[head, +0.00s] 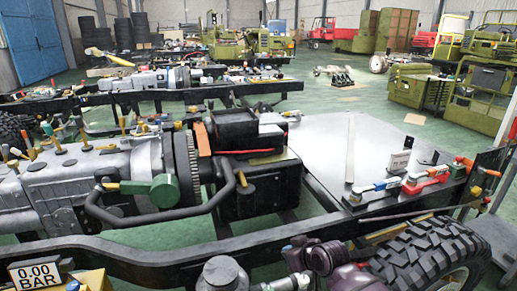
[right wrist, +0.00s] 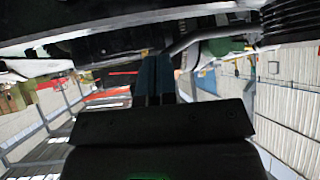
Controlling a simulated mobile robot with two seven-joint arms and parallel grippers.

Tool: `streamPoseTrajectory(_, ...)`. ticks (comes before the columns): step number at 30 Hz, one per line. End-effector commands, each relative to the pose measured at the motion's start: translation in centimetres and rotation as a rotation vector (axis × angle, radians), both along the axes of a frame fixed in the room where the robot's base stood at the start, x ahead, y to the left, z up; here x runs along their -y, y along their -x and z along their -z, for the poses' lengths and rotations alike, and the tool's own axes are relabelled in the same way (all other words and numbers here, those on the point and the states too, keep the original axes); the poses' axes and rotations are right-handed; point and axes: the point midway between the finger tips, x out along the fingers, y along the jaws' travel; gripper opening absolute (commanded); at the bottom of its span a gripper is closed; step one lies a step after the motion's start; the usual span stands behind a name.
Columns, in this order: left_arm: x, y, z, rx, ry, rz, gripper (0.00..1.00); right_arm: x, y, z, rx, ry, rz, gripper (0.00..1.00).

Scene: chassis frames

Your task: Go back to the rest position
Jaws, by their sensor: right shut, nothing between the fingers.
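My right gripper (right wrist: 155,78) shows in the right wrist view. Its two dark fingers lie side by side and are shut with nothing between them. Its dark body fills the lower middle of that view. The view looks turned over, with roof beams at the lower left and dark chassis parts along the top. In the head view neither of my grippers shows. My left gripper is in no frame.
A vehicle chassis with a black frame rail (head: 120,255), a grey engine (head: 70,175), a flat metal plate (head: 330,150) and a tyre (head: 430,260) fills the near floor. A display reading 0.00 BAR (head: 35,273) is at lower left. Green floor (head: 390,95) is open beyond the plate.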

Motion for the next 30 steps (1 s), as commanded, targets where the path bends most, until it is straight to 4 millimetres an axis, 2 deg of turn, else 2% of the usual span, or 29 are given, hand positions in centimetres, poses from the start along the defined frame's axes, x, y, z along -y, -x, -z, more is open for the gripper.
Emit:
streamPoseTrajectory(8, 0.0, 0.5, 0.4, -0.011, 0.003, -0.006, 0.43, 5.7, 5.9, -0.4, 0.250, -0.080, 0.233, 0.00)
streamPoseTrajectory(17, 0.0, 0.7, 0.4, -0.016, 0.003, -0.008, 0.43, 11.5, 14.8, 0.6, 0.366, -0.054, 0.378, 0.00)
streamPoseTrajectory(23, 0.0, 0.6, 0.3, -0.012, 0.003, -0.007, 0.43, 14.9, 21.9, 2.7, 0.334, 0.018, 0.442, 0.00)
streamPoseTrajectory(30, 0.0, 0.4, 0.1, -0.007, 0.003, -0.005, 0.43, 17.6, 30.5, 7.0, 0.186, 0.076, 0.507, 0.00)
